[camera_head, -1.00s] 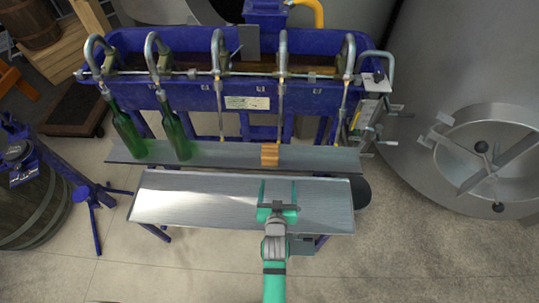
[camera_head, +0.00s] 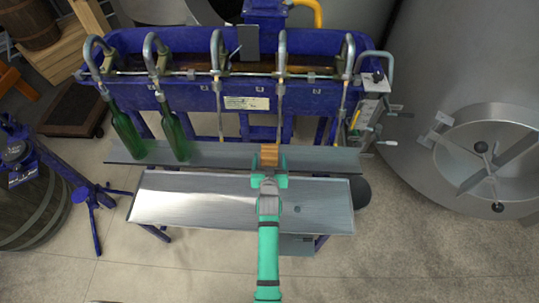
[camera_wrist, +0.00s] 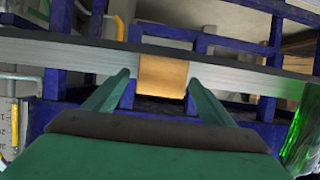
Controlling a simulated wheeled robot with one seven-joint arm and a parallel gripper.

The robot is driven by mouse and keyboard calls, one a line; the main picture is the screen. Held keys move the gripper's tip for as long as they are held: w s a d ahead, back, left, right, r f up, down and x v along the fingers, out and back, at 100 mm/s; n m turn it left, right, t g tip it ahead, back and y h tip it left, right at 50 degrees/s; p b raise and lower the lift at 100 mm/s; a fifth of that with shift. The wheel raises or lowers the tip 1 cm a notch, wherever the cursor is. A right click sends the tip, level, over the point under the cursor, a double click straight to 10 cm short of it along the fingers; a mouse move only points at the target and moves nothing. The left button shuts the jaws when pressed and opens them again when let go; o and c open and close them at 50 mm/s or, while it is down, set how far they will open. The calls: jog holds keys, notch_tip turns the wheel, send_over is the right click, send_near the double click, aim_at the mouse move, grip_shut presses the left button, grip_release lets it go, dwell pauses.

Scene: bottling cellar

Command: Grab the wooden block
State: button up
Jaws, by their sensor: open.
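The wooden block (camera_head: 269,152) sits on the narrow back shelf (camera_head: 220,156) of the blue filling machine. In the head view its front part is hidden by my gripper (camera_head: 269,163), which reaches over the front metal tray to the shelf. In the wrist view the block (camera_wrist: 163,75) shows ahead, between the two green fingers of my gripper (camera_wrist: 160,82). The fingers are spread wider than the block, with a visible gap on each side. I cannot tell how far the fingertips reach alongside it.
Two green bottles, one (camera_head: 128,132) further left and one (camera_head: 174,131) nearer, stand tilted on the shelf under filler spouts. A thin filler tube (camera_head: 281,110) hangs just behind the block. The front metal tray (camera_head: 190,200) is bare. A steel tank (camera_head: 480,60) stands at right.

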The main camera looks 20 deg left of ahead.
aim_at(269, 154)
jog(key=shift+x, duration=1.9)
jog(key=shift+a, duration=0.1)
jog(key=shift+c, duration=0.7)
jog(key=c, duration=1.1)
jog(key=shift+c, duration=0.2)
jog(key=shift+s+r, duration=0.1)
